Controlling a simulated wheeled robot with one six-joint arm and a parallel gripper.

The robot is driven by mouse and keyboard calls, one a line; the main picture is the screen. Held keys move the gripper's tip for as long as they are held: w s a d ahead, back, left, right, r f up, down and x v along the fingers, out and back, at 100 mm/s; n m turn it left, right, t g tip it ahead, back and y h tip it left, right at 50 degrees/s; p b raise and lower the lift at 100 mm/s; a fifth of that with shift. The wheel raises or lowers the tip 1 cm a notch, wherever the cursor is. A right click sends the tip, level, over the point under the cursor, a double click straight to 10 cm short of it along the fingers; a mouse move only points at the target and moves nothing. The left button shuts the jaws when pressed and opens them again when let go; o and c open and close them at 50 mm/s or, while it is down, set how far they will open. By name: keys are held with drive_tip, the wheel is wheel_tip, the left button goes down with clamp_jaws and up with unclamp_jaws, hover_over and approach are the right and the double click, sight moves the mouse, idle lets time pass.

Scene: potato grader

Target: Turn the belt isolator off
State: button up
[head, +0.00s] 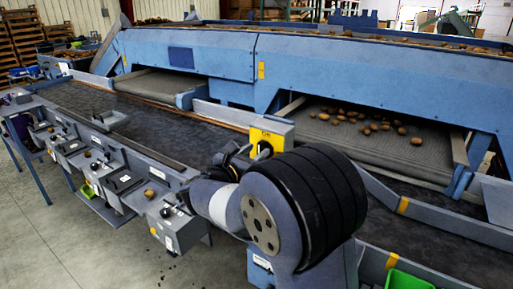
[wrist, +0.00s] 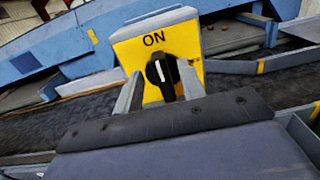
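The belt isolator is a box with a yellow face (wrist: 188,48) marked ON at the top, in the middle of the wrist view. Its black rotary knob (wrist: 163,78) carries a white line that stands near upright, towards the ON mark. My gripper (wrist: 160,70) is open, with one grey finger on each side of the knob. The right finger looks close to the knob; I cannot tell whether it touches. In the head view the isolator (head: 271,131) stands on the belt's edge, its face partly hidden by my arm. My gripper (head: 238,158) shows only in part there.
A dark conveyor belt (head: 160,122) runs behind the isolator. Blue grader housing (head: 330,62) stands beyond, with potatoes (head: 372,125) on a grey mesh belt. Several small grey stations (head: 182,228) line the near side. A green bin (head: 408,280) is at lower right. Open floor lies at left.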

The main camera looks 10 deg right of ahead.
drive_tip(key=shift+w+d, duration=0.35)
drive_tip(key=shift+d, duration=0.05)
clamp_jaws()
